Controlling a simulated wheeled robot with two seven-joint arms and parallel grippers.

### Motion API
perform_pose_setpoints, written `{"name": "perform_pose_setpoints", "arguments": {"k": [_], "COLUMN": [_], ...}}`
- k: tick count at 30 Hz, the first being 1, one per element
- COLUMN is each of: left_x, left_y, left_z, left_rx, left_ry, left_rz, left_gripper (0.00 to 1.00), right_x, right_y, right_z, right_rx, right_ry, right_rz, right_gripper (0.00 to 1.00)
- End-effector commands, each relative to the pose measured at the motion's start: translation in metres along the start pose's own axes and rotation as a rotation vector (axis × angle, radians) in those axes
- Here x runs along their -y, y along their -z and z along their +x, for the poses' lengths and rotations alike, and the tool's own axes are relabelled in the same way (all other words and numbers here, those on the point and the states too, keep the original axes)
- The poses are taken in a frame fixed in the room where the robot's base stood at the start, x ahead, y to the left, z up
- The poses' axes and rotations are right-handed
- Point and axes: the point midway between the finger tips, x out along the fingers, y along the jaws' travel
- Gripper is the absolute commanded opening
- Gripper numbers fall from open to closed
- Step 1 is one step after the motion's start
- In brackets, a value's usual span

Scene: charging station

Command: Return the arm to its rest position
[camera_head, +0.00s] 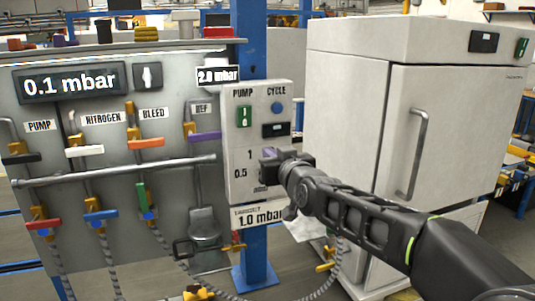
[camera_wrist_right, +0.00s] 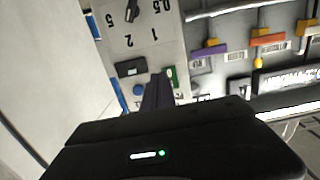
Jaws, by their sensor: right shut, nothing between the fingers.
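My right arm (camera_head: 370,220) comes in from the lower right in the head view. My right gripper (camera_head: 270,156) is in front of the pump control panel (camera_head: 236,140) and hides part of its dial area. The gripper is shut and empty. In the right wrist view the shut fingers (camera_wrist_right: 157,92) point at the panel, which appears upside down. The dial knob (camera_wrist_right: 132,10) shows there, apart from the fingers. I cannot tell whether the gripper touches the panel. My left gripper is in neither view.
A grey valve board (camera_head: 120,180) with coloured handles and a horizontal rail (camera_head: 120,170) stands to the left. Its display reads 0.1 mbar. A blue post (camera_head: 252,252) carries the panel. A large white cabinet (camera_head: 450,130) stands at the right behind my arm. Hoses hang below.

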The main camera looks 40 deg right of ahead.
Motion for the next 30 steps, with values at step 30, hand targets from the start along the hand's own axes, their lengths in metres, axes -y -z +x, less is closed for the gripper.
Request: {"name": "perform_pose_setpoints", "arguments": {"k": [30], "left_x": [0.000], "left_y": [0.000], "left_z": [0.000], "left_rx": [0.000], "left_ry": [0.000], "left_rz": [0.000], "left_gripper": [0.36], "right_x": [0.099], "right_y": [-0.210], "right_z": [0.026], "right_rx": [0.339], "right_ry": [0.122], "right_rz": [0.188], "right_gripper": [0.00]}}
